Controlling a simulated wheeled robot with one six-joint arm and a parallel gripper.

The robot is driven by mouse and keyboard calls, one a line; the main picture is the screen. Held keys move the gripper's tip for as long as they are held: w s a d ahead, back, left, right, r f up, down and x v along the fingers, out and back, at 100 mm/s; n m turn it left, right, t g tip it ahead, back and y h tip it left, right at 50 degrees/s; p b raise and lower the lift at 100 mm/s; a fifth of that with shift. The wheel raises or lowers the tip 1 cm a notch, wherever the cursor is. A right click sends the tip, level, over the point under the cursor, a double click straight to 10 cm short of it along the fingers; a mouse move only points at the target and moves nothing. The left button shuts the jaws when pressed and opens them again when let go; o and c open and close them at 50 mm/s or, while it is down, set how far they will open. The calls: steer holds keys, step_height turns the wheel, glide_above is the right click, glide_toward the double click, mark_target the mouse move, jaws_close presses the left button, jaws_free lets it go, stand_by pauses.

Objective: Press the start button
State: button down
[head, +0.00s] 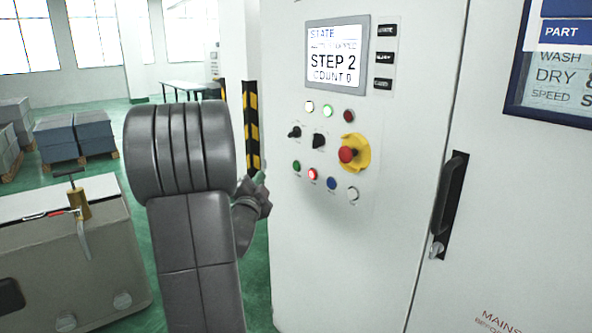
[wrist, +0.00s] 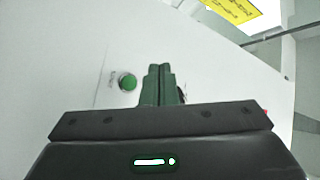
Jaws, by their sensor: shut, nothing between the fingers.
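The control panel on the pale cabinet (head: 400,150) has a lower row of buttons in the head view: green (head: 296,166), glowing red (head: 312,174), blue (head: 331,183) and white (head: 352,193). I cannot read their labels. In the wrist view a green button (wrist: 127,82) sits on the panel, just left of my gripper's fingertips (wrist: 159,68). The fingers are shut and empty, pointing towards the panel face. I cannot tell whether they touch it. In the head view my arm hides most of the gripper, left of the panel.
A red emergency stop (head: 346,154) on a yellow plate and two black selector knobs sit above the button row. A screen (head: 336,58) reads STEP 2, COUNT 0. A black door handle (head: 449,205) projects at right. A grey bin (head: 60,250) stands at left.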

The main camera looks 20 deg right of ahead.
mark_target(297, 166)
stand_by(0.3)
steer(key=w+d, duration=0.3)
steer(key=d, duration=0.5)
steer(key=shift+d, duration=0.1)
steer(key=shift+d+b, duration=0.2)
steer(key=shift+b, duration=0.3)
stand_by(1.7)
steer(key=shift+w+d, duration=0.15)
steer(key=shift+d, duration=0.05)
steer(key=shift+r, duration=0.1)
